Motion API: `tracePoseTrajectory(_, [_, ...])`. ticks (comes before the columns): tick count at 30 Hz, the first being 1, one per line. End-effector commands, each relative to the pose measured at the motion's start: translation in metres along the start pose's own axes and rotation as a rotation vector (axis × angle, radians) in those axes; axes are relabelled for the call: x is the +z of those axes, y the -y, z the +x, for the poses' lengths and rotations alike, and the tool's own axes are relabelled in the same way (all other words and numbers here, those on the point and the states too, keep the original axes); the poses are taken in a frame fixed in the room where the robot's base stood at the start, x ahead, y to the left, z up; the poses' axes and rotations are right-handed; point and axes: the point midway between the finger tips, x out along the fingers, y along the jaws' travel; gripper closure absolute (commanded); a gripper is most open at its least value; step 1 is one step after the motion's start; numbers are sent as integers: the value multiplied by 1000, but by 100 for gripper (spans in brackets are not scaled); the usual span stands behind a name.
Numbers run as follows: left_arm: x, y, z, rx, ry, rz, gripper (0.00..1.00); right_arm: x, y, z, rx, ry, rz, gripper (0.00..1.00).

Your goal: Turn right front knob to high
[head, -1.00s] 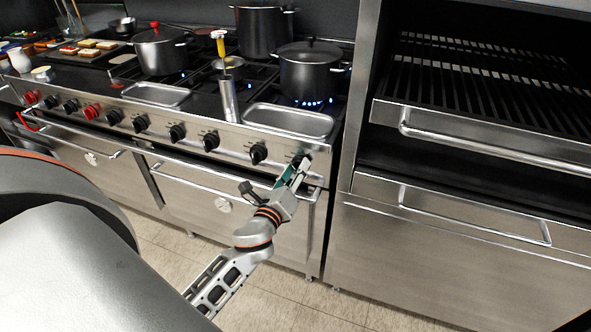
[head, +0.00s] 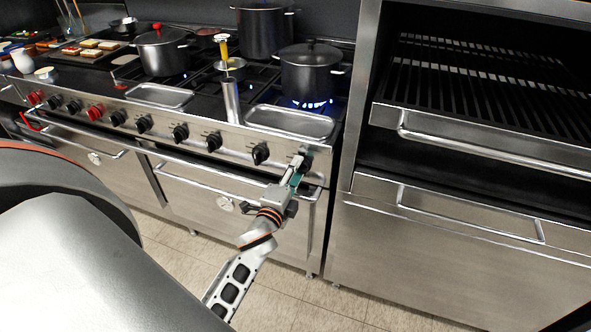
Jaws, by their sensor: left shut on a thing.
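The range's front panel (head: 235,143) carries a row of black and red knobs. My left gripper (head: 297,167) is at the right end of this row, shut on the rightmost black knob (head: 302,159). The gripper covers most of that knob, so its pointer cannot be read. A black knob (head: 260,153) sits free just to its left. My right gripper is not in view.
A lidded pot (head: 309,75) stands over lit blue flames at the right front. A shallow steel tray (head: 290,122) lies behind the knobs. An oven door handle (head: 240,187) runs below. A steel broiler cabinet (head: 470,235) stands at the right.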

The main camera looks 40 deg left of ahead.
Motion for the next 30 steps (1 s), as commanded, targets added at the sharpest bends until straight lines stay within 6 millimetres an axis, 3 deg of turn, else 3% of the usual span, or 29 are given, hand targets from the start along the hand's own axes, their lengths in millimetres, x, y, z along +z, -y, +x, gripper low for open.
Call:
tracePoseTrajectory(12, [1, 2, 1, -4, 1, -216, 87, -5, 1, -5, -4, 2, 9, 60])
tracePoseTrajectory(30, [1, 2, 1, -5, 0, -258, 87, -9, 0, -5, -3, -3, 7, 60])
